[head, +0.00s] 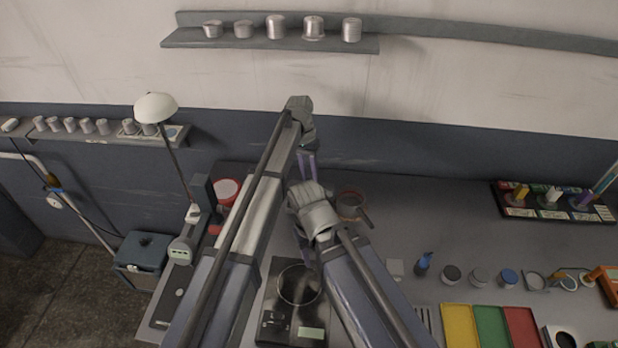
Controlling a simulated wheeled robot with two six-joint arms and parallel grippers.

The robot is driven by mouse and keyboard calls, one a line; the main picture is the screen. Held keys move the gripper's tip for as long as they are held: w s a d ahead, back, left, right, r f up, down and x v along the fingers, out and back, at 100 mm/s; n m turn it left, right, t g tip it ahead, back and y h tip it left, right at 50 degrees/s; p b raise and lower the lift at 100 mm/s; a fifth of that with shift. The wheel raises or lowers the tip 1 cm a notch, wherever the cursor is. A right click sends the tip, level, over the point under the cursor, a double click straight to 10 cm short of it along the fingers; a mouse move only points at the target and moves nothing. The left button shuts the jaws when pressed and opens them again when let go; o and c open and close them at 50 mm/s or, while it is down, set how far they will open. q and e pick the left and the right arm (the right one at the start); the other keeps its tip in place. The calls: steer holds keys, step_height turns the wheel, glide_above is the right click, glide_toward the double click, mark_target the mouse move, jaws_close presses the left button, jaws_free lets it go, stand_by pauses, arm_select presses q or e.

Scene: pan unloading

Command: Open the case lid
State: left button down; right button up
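A blue-grey box (142,256) with a closed lid and a small dark knob stands at the left, beside the bench; I cannot tell whether it is the case. No other clear case shows. My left gripper (307,170) hangs over the back of the bench, far right of the box. Its two purple fingers stand apart with nothing visible between them. My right gripper (307,258) points down above a metal pot (298,285) on a dark flat unit (283,322). Its fingertips are too small and dark to read. Both grippers are away from the box.
A lamp (156,108) rises at the left. Yellow (459,326), green (490,326) and red (522,326) trays lie front right.

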arm_select(q)
steer(key=shift+w+r+g, duration=0.1)
steer(key=shift+w+g, duration=0.2)
steer(key=c, duration=0.6)
jaws_free()
steer(key=shift+r, duration=0.1)
steer(key=p+v, duration=0.7)
steer(key=shift+w+r, duration=0.1)
steer(key=shift+r, duration=0.2)
arm_select(e)
step_height(320, 180, up, 7)
steer(key=shift+r, duration=0.2)
